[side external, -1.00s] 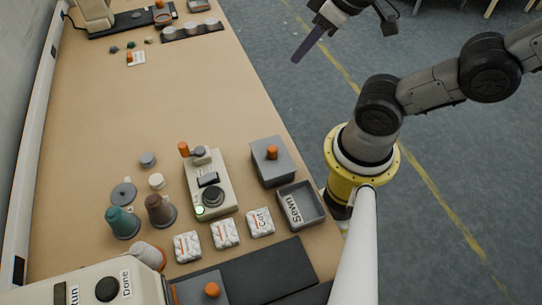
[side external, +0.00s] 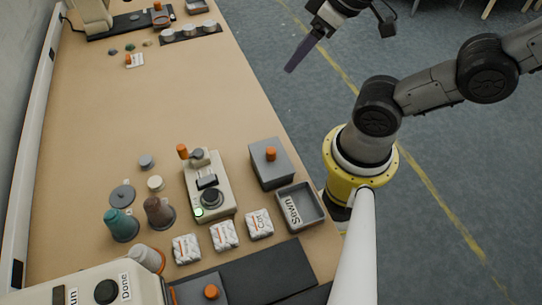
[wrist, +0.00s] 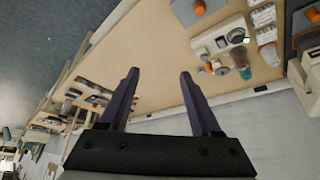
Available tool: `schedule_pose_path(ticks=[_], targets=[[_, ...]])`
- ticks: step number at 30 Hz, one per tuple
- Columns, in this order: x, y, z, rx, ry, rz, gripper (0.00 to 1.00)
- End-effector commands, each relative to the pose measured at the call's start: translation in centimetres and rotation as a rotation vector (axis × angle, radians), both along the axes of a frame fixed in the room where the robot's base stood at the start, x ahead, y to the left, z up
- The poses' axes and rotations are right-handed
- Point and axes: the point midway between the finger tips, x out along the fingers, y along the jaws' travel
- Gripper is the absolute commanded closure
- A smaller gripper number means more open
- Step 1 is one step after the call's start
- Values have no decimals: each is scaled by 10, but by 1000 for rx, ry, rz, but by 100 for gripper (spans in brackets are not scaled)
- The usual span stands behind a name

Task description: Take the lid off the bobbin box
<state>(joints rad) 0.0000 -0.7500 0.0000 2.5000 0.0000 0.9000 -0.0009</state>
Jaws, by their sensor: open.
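A grey box with a grey lid and an orange knob (side external: 271,172) stands near the table's right edge, beside the cream machine. Its lid looks closed. A second grey lid with an orange knob (side external: 203,287) shows at the bottom, partly cut off behind the foreground machine. I cannot tell by any label which is the bobbin box. My gripper (side external: 290,70) is in the air beyond the table's right edge, well away from both. In the wrist view, its two dark purple fingers (wrist: 159,72) are apart with nothing between them. A grey lidded box (wrist: 188,10) shows at the top there.
A grey open tray marked "Sewn" (side external: 312,200) sits in front of the upper box. Several wrapped white packs (side external: 224,236) lie left of it. The cream machine (side external: 208,185), spools (side external: 121,224) and a dark mat (side external: 275,270) are nearby. The table's middle (side external: 140,105) is clear.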

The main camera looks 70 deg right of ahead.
Motion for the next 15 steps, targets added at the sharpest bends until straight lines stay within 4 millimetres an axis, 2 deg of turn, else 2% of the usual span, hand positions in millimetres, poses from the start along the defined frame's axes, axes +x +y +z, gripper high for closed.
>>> schedule_pose_path(ticks=[5,9,15], targets=[[-1,0,0,-50,3,97,35],[1,4,2,-150,11,325,35],[9,16,-8,-286,80,757,35]])
